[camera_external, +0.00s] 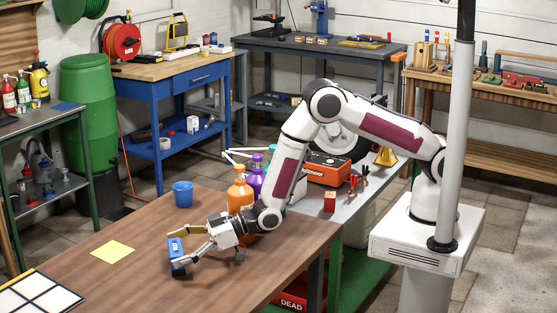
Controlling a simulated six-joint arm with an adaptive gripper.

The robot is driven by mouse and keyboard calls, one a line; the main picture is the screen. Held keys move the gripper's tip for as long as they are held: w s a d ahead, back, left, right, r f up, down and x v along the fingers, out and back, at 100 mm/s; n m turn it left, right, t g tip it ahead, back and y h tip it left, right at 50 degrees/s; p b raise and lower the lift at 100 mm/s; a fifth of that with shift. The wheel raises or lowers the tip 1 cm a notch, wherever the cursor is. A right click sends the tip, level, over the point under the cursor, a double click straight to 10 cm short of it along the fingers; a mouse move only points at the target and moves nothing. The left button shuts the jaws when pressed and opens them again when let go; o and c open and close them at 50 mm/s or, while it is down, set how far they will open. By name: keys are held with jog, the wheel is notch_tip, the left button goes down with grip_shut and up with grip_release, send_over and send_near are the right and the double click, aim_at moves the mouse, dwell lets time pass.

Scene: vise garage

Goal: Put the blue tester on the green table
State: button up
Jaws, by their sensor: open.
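The blue tester (176,247), a small blue block with dark parts, is on the brown wooden table (130,285) near the front. My gripper (179,248) is low over this table and open. Its two fingers reach left, one on the far side of the tester and one on the near side. I cannot tell whether they touch it. No table has a plainly green top. A grey-topped table (345,213) with a green frame and lower shelf stands right of the wooden one. A dark-topped bench (45,121) with green legs stands at the left edge.
Orange (240,196) and purple (256,178) bottles stand behind my gripper. The grey-topped table carries an orange toolbox (328,169), a red block (330,202) and pliers (358,182).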

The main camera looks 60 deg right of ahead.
aim_at(175, 247)
jog(key=shift+c, duration=0.4)
jog(key=c, duration=1.4)
jog(key=shift+o, duration=0.2)
jog(key=shift+r, duration=0.15)
jog(key=shift+r, duration=4.9)
jog(key=shift+r, duration=0.1)
